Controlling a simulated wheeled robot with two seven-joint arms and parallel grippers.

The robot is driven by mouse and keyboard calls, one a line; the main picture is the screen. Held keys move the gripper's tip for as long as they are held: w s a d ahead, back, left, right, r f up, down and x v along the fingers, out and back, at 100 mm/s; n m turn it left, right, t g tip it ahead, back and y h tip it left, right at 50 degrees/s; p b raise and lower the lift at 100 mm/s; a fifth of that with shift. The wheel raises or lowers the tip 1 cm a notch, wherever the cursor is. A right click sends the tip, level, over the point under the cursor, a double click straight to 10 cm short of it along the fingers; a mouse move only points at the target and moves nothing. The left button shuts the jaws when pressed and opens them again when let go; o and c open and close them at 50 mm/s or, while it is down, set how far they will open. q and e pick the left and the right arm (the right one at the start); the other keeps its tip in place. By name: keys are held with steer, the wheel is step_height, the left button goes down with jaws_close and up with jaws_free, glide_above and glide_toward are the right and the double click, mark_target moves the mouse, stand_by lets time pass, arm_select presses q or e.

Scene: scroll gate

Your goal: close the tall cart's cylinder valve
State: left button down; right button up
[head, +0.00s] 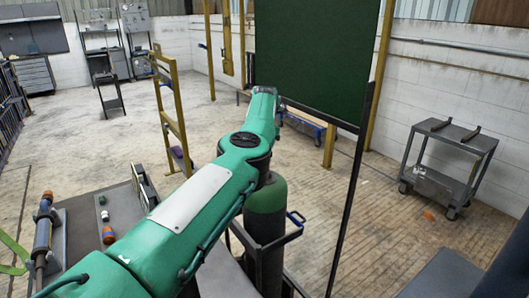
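A gas cylinder (266,205) with a green shoulder and dark body stands upright in a dark cart frame (292,236) at the lower middle of the head view. Its top is hidden behind my green arm, so I cannot see its valve. The arm comes in from the lower left, crosses over the cylinder and bends up at the elbow; its far end is in front of the dark green screen's lower left. I cannot make out my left gripper at the arm's end. My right gripper is not in view.
A tall dark green screen (314,55) on a thin black post stands just behind the cylinder. A grey wheeled cart (448,136) stands at the right. A bench (82,215) with a torch (43,232) and small bottles is at the left. The middle floor is mostly clear.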

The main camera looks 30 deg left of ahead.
arm_select(q)
steer(key=shift+r, duration=0.1)
stand_by(0.4)
steer(key=c, duration=1.5)
jaws_free()
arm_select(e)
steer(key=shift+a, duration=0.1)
arm_select(q)
steer(key=shift+o, duration=0.2)
step_height(320, 180, up, 8)
steer(key=shift+r+b, duration=0.1)
steer(key=shift+b, duration=0.2)
step_height(320, 180, up, 6)
steer(key=p, duration=0.4)
steer(key=shift+f+p, duration=0.25)
steer(key=shift+p, duration=0.1)
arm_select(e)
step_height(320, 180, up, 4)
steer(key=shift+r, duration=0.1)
arm_select(q)
steer(key=shift+r, duration=0.1)
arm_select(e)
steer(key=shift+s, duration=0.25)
